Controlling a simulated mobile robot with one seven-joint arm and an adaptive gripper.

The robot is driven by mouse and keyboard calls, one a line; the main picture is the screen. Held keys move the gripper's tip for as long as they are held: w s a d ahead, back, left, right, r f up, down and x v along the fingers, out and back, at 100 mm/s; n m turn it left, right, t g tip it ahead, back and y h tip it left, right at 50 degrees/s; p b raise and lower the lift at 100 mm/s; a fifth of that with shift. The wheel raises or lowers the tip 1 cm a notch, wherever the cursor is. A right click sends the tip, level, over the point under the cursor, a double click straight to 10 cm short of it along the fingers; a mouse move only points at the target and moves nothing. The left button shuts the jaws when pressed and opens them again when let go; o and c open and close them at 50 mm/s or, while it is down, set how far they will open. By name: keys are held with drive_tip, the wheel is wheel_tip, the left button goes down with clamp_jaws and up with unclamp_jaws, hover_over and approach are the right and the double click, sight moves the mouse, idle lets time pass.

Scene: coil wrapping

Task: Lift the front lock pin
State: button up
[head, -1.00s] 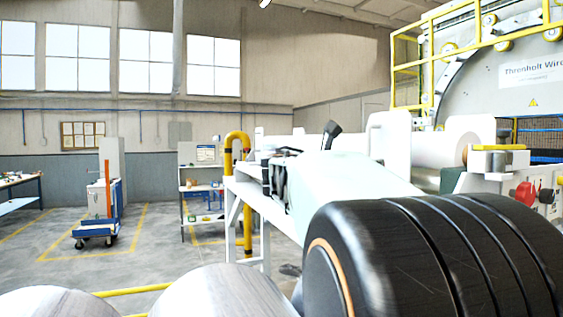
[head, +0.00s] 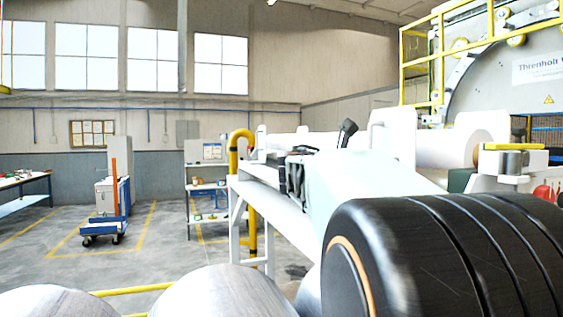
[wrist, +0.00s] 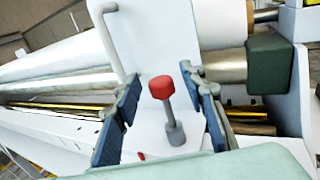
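The lock pin has a red knob (wrist: 161,87) on a thin grey shaft, which stands tilted in a grey collar (wrist: 176,133) on a white plate in the wrist view. My gripper (wrist: 160,90) is open. Its blue-padded fingers stand to the left and right of the pin, with visible gaps between the pads and the knob. In the head view my gripper (head: 292,178) shows only as dark parts beside the white machine frame, and I cannot make out the pin there.
A white bent bar (wrist: 108,45) rises behind the left finger. A dark green block (wrist: 268,62) and metal rollers (wrist: 60,77) lie behind the pin. In the head view a yellow railing (head: 420,70) stands right, and a blue cart (head: 105,225) stands on open floor left.

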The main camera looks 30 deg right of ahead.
drive_tip(key=shift+w+d, duration=0.2)
drive_tip(key=shift+d, duration=0.35)
clamp_jaws()
